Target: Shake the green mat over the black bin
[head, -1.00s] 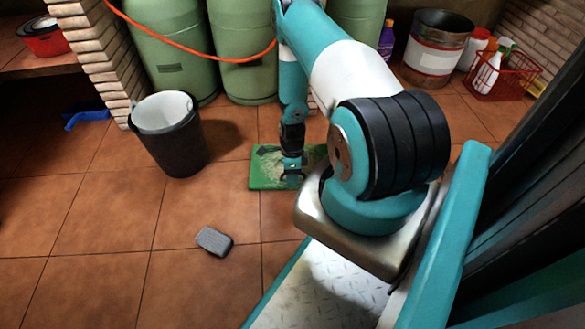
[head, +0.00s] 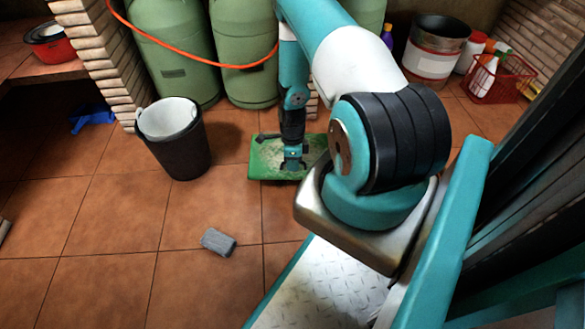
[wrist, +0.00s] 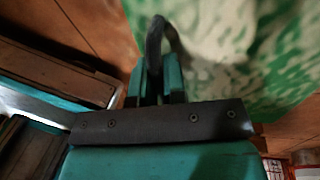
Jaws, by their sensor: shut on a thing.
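The green mat (head: 267,161) is in the head view beneath my gripper, with pale dust or crumbs on its surface. In the wrist view, the mat (wrist: 240,50) fills the upper right with green and whitish patches, and a dark loop stands between my gripper's fingers (wrist: 158,75). The mat looks slightly tilted; whether it is clear of the floor is hard to tell. The black bin (head: 180,150), with a white liner at its rim, stands upright on the floor to the left of the mat, apart from it.
A grey block (head: 217,241) lies on the tiles in front. Green gas cylinders (head: 240,70) with an orange hose stand behind. A red basket (head: 497,82) with bottles and a large pot (head: 436,50) are at the back right. The floor between mat and bin is clear.

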